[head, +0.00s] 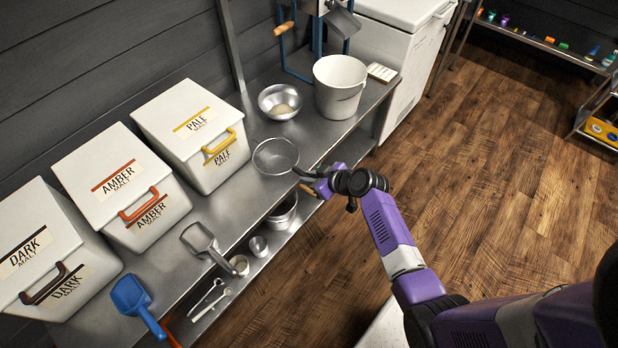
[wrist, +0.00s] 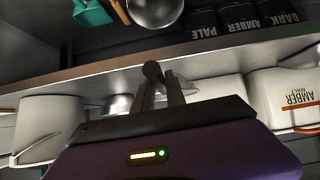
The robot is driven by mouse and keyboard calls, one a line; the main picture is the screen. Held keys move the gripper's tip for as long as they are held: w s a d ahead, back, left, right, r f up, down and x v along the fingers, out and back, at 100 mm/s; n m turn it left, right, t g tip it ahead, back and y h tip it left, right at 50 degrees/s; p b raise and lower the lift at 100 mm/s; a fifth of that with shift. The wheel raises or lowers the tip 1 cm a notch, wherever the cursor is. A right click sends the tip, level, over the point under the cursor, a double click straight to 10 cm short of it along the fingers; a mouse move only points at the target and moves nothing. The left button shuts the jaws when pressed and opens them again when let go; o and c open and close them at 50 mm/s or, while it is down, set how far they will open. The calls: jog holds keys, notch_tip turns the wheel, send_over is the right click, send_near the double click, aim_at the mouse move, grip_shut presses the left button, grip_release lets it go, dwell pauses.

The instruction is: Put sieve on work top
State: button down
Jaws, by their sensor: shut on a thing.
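The sieve (head: 275,156) is a round wire-mesh basket with a dark handle. Its basket is over the front part of the steel work top (head: 262,199), right of the pale malt bin. I cannot tell whether it touches the surface. My gripper (head: 325,184) is at the bench's front edge, shut on the sieve's handle. In the wrist view the dark handle end (wrist: 152,70) shows between the fingers; the basket is mostly hidden behind them.
A steel bowl (head: 281,101) and a white bucket (head: 340,86) stand behind the sieve. Malt bins (head: 190,134), a metal scoop (head: 207,246) and a blue scoop (head: 134,298) are to the left. A pot (head: 283,212) sits on the lower shelf.

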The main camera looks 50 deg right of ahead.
jog(key=shift+f, duration=0.1)
jog(key=c, duration=1.4)
grip_release()
jog(key=shift+o, duration=0.2)
